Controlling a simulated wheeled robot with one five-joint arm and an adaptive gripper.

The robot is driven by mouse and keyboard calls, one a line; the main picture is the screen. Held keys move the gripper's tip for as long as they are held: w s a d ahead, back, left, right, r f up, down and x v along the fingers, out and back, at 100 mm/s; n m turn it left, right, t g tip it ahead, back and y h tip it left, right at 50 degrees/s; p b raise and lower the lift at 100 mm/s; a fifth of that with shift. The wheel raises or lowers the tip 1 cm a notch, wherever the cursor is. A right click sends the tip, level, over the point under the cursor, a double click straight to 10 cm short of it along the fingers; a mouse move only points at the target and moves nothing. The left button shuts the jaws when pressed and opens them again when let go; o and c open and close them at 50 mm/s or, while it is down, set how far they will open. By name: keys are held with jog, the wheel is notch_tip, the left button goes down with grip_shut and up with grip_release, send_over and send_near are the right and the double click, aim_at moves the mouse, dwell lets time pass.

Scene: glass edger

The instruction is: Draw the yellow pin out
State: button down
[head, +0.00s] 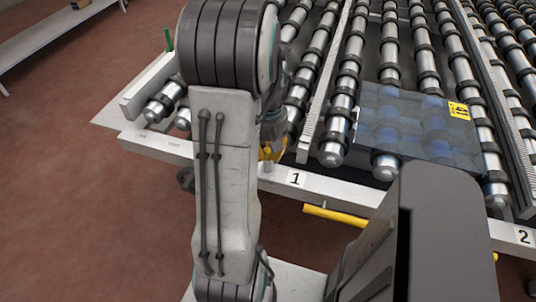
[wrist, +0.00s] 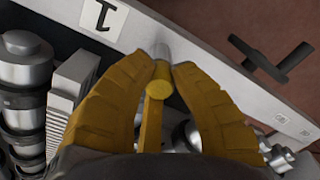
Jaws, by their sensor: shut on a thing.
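The yellow pin (wrist: 158,88) shows its round end between the fingertips in the wrist view, with a narrow yellow bar running back from it. A short pale metal cylinder (wrist: 161,51) lies just beyond it at the white beam. My gripper (wrist: 166,68) has its two yellow fingers closed on the pin from both sides. In the head view my gripper (head: 271,152) is small at the white beam's edge, left of label 1, and mostly hidden by my arm. How deep the pin sits is hidden.
The white front beam (head: 365,207) carries labels 1 and 2. Roller rows (head: 420,55) and a bluish glass pane (head: 415,125) lie behind it. A yellow bar (head: 336,215) hangs below. A dark T-shaped part (wrist: 273,60) stands beyond the beam. Open reddish floor lies left.

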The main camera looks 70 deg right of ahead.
jog(key=shift+r+p, duration=0.5)
jog(key=shift+r, duration=0.15)
dwell(0.5)
jog(key=shift+r+p, duration=2.1)
jog(key=shift+r, duration=0.5)
jog(key=shift+r, duration=0.15)
jog(key=shift+r+p, duration=1.65)
jog(key=shift+r, duration=0.25)
